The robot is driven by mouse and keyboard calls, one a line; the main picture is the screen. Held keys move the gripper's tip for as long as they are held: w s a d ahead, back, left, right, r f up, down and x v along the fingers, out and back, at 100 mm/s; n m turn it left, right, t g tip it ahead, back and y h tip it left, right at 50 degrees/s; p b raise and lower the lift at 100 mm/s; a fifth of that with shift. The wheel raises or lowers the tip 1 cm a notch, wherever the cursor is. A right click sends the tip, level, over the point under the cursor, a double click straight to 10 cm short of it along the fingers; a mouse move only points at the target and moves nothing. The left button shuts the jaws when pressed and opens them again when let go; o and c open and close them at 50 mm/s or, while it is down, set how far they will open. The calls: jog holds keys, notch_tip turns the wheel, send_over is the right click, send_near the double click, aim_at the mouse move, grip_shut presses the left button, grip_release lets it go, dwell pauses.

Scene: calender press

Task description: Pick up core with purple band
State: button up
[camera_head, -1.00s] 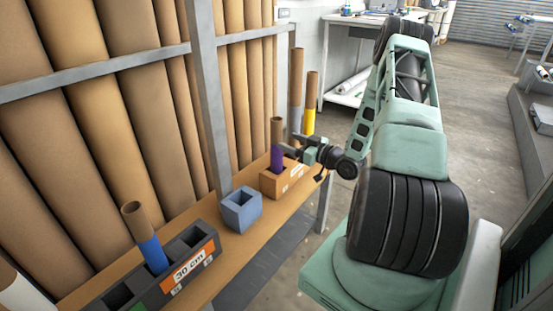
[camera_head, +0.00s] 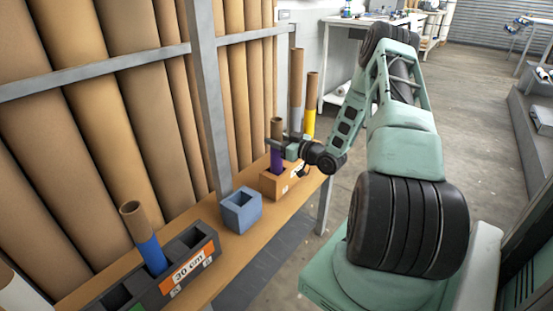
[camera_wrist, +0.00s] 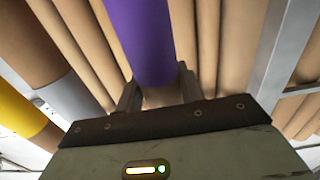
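The core with the purple band (camera_head: 276,157) stands upright in an orange-brown holder block (camera_head: 273,184) on the wooden shelf. Its top is plain brown cardboard and the purple band is lower down. My gripper (camera_head: 277,143) is level with the core, reaching in from the right. In the wrist view the purple band (camera_wrist: 140,40) lies between the two fingers (camera_wrist: 158,95), which stand apart on either side of it. I see no clear contact between the fingers and the core. The core's lower end is hidden in the block.
A blue-grey square holder (camera_head: 241,210) stands empty on the shelf. A dark holder labelled 30 cm (camera_head: 205,262) carries a blue-banded core (camera_head: 150,255). A yellow-banded core (camera_head: 310,122) and a grey-banded core (camera_head: 296,120) stand behind. Large brown rolls (camera_head: 110,110) line the wall behind a metal rail.

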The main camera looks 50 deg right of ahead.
jog(key=shift+c, duration=1.3)
notch_tip(320, 180, up, 18)
jog(key=p, duration=0.3)
dwell(0.4)
